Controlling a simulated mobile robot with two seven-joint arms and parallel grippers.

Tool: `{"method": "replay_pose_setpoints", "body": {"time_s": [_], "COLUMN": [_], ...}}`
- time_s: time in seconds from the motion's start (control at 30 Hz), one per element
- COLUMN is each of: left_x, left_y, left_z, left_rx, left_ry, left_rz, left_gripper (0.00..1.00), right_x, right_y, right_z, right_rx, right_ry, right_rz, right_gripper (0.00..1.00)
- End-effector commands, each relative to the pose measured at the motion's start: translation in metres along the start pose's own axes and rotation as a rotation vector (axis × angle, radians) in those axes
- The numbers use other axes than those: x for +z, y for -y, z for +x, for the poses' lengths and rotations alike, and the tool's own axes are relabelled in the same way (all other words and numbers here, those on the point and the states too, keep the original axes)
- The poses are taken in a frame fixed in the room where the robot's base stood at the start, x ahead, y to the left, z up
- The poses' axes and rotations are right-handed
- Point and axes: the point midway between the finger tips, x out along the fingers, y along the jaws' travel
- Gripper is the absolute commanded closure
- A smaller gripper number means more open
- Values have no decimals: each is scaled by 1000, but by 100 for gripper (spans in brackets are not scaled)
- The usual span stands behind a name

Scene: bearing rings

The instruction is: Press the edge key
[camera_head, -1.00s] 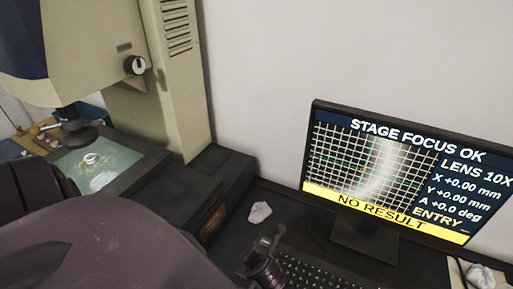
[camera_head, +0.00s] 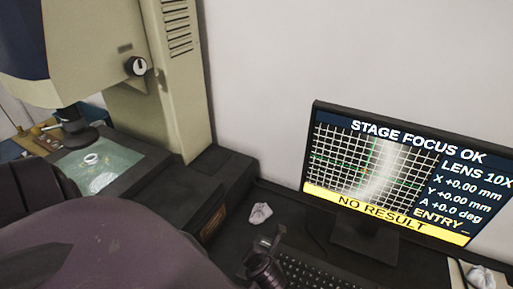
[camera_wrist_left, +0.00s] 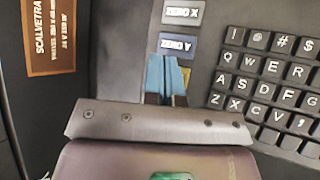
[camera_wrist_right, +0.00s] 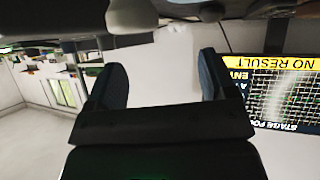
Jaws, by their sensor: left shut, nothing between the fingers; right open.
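In the left wrist view, a blue-grey ZERO X key (camera_wrist_left: 182,13) and ZERO Y key (camera_wrist_left: 176,45) lie in a column on a dark panel. A yellow key (camera_wrist_left: 187,80) shows partly beside the fingers; its label is hidden, so I cannot tell whether it is the edge key. My left gripper (camera_wrist_left: 168,60) is shut and empty, its blue fingertips just below ZERO Y in the picture. I cannot tell whether they touch a key. My right gripper (camera_wrist_right: 162,72) is open and empty, away from the keys.
A black keyboard (camera_head: 310,272) lies right of the keys. The monitor (camera_head: 390,170) reads "NO RESULT" and "STAGE FOCUS OK". A pale ring (camera_head: 91,159) sits on the machine's glass stage (camera_head: 100,179).

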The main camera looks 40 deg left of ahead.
Motion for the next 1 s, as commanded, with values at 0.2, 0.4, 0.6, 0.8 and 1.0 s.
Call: {"method": "replay_pose_setpoints", "body": {"time_s": [0.2, 0.4, 0.6, 0.8, 1.0], "left_x": [0, 0, 0, 0, -1], "left_y": [0, 0, 0, 0, 1], "left_z": [0, 0, 0, 0, 2], "left_rx": [0, 0, 0, 0, 0], "left_ry": [0, 0, 0, 0, -1], "left_rz": [0, 0, 0, 0, 0], "left_gripper": [100, 100, 100, 100, 100], "right_x": [-3, -1, 6, 11, 9], "right_y": [0, 0, 0, -1, 0], "right_z": [1, 0, -2, -4, -3], "right_rx": [-1, 0, 1, 2, 2], "right_ry": [-6, -2, 13, 22, 19], "right_rz": [-1, 0, 1, 2, 2], "right_gripper": [22, 22, 22, 22, 22]}}
